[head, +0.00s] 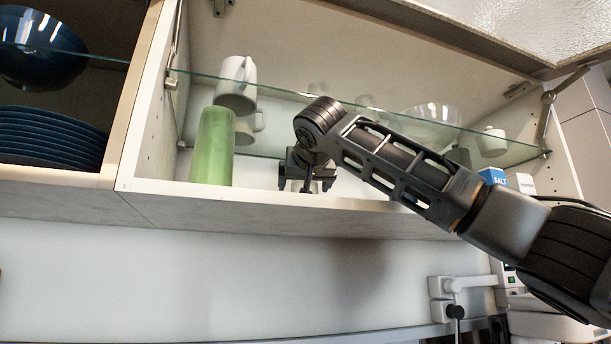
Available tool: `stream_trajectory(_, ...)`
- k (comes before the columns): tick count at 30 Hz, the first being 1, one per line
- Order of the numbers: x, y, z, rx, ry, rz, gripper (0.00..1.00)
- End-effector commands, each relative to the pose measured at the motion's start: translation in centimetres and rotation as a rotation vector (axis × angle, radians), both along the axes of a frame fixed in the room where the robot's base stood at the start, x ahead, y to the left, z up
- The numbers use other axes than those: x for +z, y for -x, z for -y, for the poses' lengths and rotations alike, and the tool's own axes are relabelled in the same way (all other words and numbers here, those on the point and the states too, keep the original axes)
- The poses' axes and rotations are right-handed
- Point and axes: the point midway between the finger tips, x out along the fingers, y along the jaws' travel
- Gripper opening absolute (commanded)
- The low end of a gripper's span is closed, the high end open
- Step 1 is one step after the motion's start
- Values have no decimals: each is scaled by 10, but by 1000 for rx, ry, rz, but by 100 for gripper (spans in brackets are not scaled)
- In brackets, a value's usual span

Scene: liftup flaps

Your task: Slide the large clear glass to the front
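My gripper (307,184) reaches into the open wall cabinet and points down near the front of its bottom board. Dark finger parts show apart, with a pale patch between or behind them. I cannot tell whether that patch is a glass or the cabinet, or whether the gripper holds anything. No large clear glass can be made out for certain. Small clear or pale vessels (317,88) and (365,101) stand on the glass shelf (285,97) above. My arm hides much of the cabinet's middle and right.
A green cylinder (212,147) stands left of my gripper on the bottom board. White mugs (237,82), a clear bowl (445,114) and a white cup (492,142) are near shelf level. A blue salt box (494,176) is at right. The lifted flap (500,30) hangs above.

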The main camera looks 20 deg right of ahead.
Motion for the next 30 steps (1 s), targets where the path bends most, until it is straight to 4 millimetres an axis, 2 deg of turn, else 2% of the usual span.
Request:
stream_trajectory(6, 0, 0, 0, 0, 0, 0, 92)
stream_trajectory(25, 0, 0, 0, -1, -1, 0, 32)
stream_trajectory(30, 0, 0, 1, -1, -1, 0, 29)
